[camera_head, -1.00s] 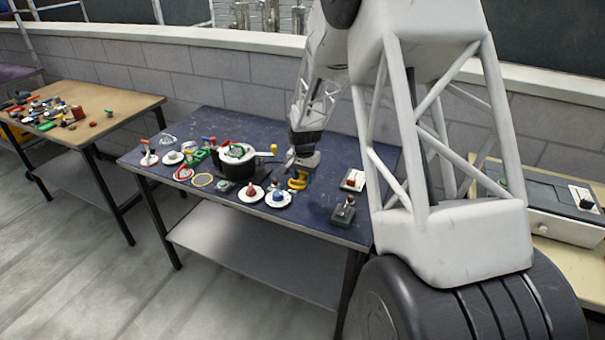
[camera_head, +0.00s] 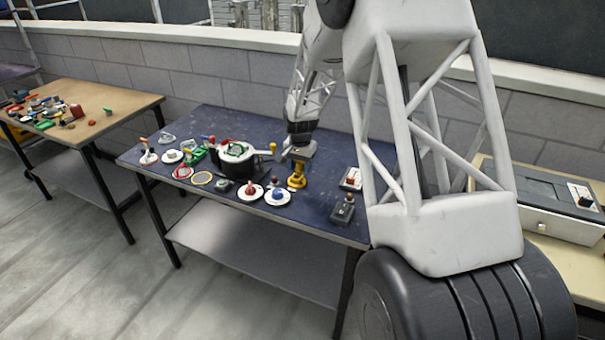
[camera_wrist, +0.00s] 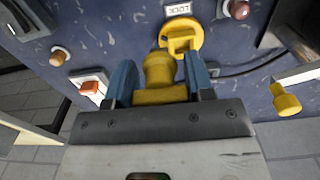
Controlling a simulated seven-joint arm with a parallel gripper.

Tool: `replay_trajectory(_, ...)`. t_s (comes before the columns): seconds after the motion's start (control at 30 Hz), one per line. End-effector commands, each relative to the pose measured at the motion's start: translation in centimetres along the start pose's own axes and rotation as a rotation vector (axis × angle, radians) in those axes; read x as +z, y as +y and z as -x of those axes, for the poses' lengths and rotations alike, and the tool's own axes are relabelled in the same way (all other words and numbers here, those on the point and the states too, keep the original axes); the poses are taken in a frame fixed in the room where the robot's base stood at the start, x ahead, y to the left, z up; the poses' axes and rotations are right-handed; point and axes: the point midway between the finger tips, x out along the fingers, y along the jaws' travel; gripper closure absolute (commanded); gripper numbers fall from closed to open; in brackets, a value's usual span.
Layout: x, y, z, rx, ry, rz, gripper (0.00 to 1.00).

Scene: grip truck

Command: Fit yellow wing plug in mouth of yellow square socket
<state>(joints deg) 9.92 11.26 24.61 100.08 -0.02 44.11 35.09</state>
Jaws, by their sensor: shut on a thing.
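My gripper (camera_wrist: 160,82) is shut on the yellow wing plug (camera_wrist: 160,72), which sits between its two blue fingers in the wrist view. The yellow socket (camera_wrist: 184,38) shows just beyond the plug's far end and a little to the right. Its near edge is partly covered by the plug, so I cannot tell whether the two touch. In the head view my gripper (camera_head: 299,152) points down over the table. Yellow pieces (camera_head: 297,180) show right below it, too small there to tell plug from socket.
A dark pot (camera_head: 233,165) stands left of my gripper, its yellow-ended handle (camera_wrist: 285,103) reaching close by. White discs with a red knob (camera_head: 250,193) and a blue knob (camera_head: 278,196) lie in front. Switch boxes (camera_head: 342,210) stand right. The blue table (camera_head: 325,200) is clear between.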

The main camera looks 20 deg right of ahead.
Motion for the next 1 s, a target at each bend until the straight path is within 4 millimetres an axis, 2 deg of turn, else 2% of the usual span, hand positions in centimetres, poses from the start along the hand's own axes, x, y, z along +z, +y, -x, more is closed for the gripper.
replay_trajectory(0.13, -1.9, -1.7, 1.5, -0.001, 0.002, 0.000, 0.77)
replay_trajectory(0.3, -2.8, -2.6, 2.4, 0.000, 0.001, 0.000, 0.77)
replay_trajectory(0.73, -2.9, -2.7, 2.4, 0.000, 0.001, 0.000, 0.77)
replay_trajectory(1.0, -2.9, -2.7, 1.4, 0.000, 0.001, 0.000, 0.77)
